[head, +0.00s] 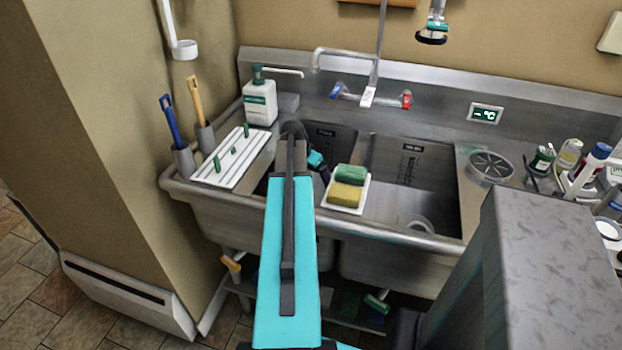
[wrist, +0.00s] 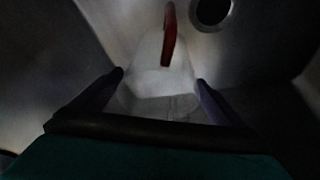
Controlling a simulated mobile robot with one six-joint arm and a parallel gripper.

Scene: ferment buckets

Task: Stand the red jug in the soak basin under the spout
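In the wrist view a pale, see-through jug (wrist: 165,80) with a red handle (wrist: 169,35) is inside a steel basin, near a round drain hole (wrist: 212,12). My gripper (wrist: 160,78) has its dark fingers wide apart, one on each side of the jug's near part; whether they touch it is unclear in the dark. In the head view my arm reaches down into the left basin (head: 335,137); it hides the jug and fingertips. The right basin (head: 440,165) shows a pale ring-shaped thing low inside. The tap's spout (head: 340,52) points left, above the left basin.
A white rack with green pegs (head: 232,160), a soap bottle (head: 260,100) and brushes stand left of the basins. A sponge tray (head: 345,207) sits at the divider's front. A round drain grate (head: 490,167) and several bottles are at right.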

